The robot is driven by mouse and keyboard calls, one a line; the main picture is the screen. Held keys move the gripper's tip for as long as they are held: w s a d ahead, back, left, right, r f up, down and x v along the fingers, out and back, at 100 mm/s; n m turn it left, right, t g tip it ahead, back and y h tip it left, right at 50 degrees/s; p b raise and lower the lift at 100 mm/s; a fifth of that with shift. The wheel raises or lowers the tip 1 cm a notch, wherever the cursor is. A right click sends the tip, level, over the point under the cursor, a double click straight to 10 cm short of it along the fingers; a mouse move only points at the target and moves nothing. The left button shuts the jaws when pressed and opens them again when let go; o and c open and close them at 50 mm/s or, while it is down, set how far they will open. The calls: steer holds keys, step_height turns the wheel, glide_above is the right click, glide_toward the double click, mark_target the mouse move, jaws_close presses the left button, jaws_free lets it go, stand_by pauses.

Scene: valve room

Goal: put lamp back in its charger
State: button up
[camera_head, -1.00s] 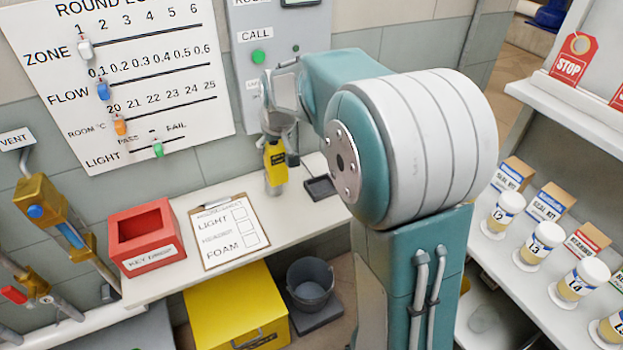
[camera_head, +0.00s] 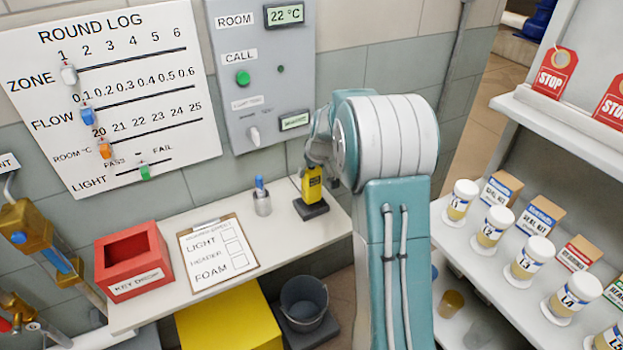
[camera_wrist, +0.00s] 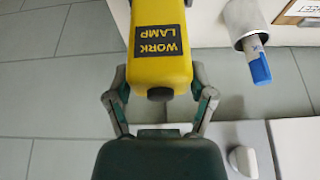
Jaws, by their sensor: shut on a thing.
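The yellow work lamp (camera_head: 312,184) is upright, with its lower end at the dark charger (camera_head: 311,209) on the bench. I cannot tell whether it is seated in it or just above it. My gripper (camera_head: 316,168) is shut on the lamp's upper part. In the wrist view the lamp (camera_wrist: 160,45) with its "WORK LAMP" label lies between the two fingers of my gripper (camera_wrist: 160,82). The charger is hidden behind the lamp there.
A pen cup (camera_head: 263,204) stands left of the charger. A clipboard (camera_head: 217,253) and a red box (camera_head: 134,262) lie further left on the bench (camera_head: 190,303). A grey control panel (camera_head: 262,75) is on the wall behind. A shelf with several jars is at right.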

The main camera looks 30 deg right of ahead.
mark_target(310, 180)
step_height(310, 180, down, 3)
steer(key=shift+r, duration=0.1)
steer(key=shift+a+f, duration=0.25)
steer(key=o, duration=1.3)
steer(key=shift+d, duration=0.1)
steer(key=shift+c, duration=0.2)
steer(key=shift+d, duration=0.1)
